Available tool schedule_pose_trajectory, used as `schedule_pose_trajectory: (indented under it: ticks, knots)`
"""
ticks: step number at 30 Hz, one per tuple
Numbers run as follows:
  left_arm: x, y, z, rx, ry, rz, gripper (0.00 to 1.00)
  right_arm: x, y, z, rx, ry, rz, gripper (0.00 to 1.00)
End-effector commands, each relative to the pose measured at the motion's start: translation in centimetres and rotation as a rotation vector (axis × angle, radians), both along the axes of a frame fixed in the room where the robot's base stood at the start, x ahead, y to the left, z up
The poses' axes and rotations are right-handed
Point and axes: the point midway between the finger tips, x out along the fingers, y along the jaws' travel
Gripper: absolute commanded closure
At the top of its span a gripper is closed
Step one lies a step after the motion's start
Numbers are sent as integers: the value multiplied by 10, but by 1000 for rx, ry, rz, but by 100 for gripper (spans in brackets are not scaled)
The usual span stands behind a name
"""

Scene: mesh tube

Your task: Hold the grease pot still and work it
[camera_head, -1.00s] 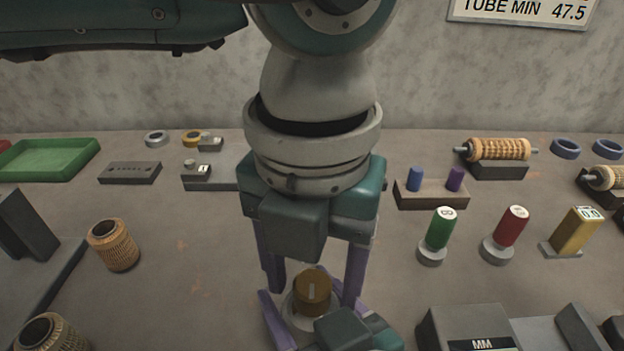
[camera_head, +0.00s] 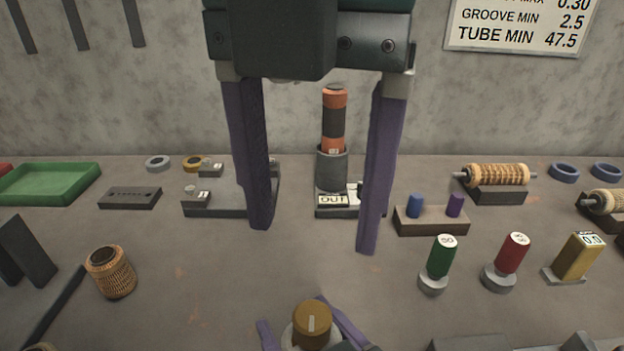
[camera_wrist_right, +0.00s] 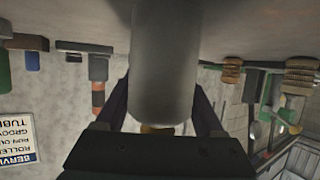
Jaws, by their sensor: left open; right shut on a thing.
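The grease pot (camera_head: 293,338) is at the bottom middle of the head view, its lower part cut off by the frame edge. Its brown cap (camera_head: 312,336) carries a pale line mark pointing away from me. My right gripper (camera_head: 297,318) is shut on the pot, one purple finger on each side. In the right wrist view the grey pot body (camera_wrist_right: 163,65) stands between the fingers, with a bit of the brown cap (camera_wrist_right: 157,129) showing. My left gripper (camera_head: 313,238) is open and empty, hanging above and beyond the pot, clear of the cap.
An orange-black plug stands in a dark holder (camera_head: 331,170) behind the left fingers. Green (camera_head: 441,258) and red (camera_head: 511,254) handled gauges and a yellow block (camera_head: 578,257) stand right. A mesh tube (camera_head: 110,272) stands left. A green tray (camera_head: 50,184) lies far left.

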Motion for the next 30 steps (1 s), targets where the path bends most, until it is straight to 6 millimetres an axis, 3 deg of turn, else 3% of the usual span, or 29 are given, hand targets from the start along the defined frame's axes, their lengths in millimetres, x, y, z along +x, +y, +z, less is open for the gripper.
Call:
schedule_pose_trajectory:
  ticks: [12, 13, 21, 30]
  knots:
    - [0, 0, 4, 0, 1, -1, 29, 0, 0, 0, 0, 0, 0, 100]
    - [0, 0, 4, 0, 1, -1, 29, 0, 0, 0, 0, 0, 0, 29]
    - [0, 0, 4, 0, 1, -1, 29, 0, 0, 0, 0, 0, 0, 0]
    - [0, 0, 4, 0, 1, -1, 29, -3, -2, 1, 0, 1, 0, 0]
